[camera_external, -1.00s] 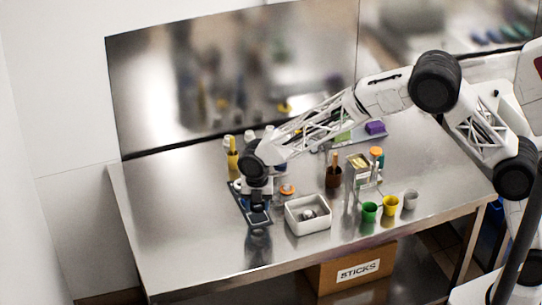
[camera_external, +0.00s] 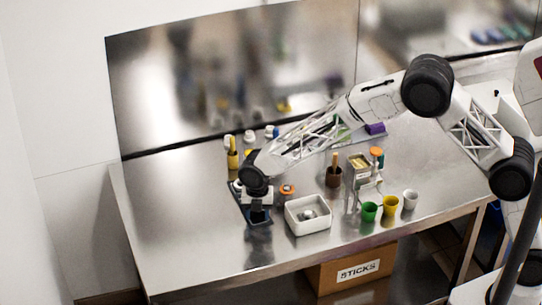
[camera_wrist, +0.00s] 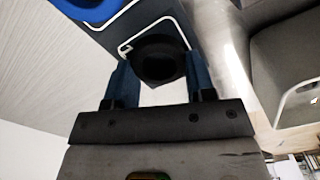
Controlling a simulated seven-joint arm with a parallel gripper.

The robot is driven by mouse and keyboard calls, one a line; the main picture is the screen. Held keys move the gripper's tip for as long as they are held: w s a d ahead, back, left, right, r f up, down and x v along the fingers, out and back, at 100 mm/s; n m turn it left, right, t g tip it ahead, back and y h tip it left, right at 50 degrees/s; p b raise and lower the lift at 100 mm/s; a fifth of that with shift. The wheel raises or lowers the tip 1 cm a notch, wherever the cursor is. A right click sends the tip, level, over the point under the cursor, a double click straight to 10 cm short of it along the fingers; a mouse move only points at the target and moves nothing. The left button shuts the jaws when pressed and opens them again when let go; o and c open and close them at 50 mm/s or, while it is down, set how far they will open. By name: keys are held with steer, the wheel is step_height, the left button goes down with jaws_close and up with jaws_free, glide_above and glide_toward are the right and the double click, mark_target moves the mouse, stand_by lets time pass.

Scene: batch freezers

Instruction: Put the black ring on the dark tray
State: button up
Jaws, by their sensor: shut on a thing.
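The black ring (camera_wrist: 160,57) sits between the blue fingertips of my gripper (camera_wrist: 160,76) in the wrist view, and the gripper is shut on it. The dark tray (camera_wrist: 116,30) lies directly beyond the ring, with a white outline on its face. In the external view my gripper (camera_external: 259,216) is low over the tray (camera_external: 236,203), and its left part shows beside my wrist. The ring cannot be made out there. Whether the ring touches the tray is unclear.
A white bin (camera_external: 291,222) stands just right of my gripper, with an orange-topped item (camera_external: 287,190) behind it. A yellow bottle (camera_external: 233,160) stands behind left. Green (camera_external: 369,212) and yellow cups (camera_external: 390,206) are farther right. The table's left side is clear.

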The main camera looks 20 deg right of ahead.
steer(key=o, duration=0.9)
steer(key=shift+r, duration=0.15)
step_height(320, 180, up, 12)
stand_by(1.1)
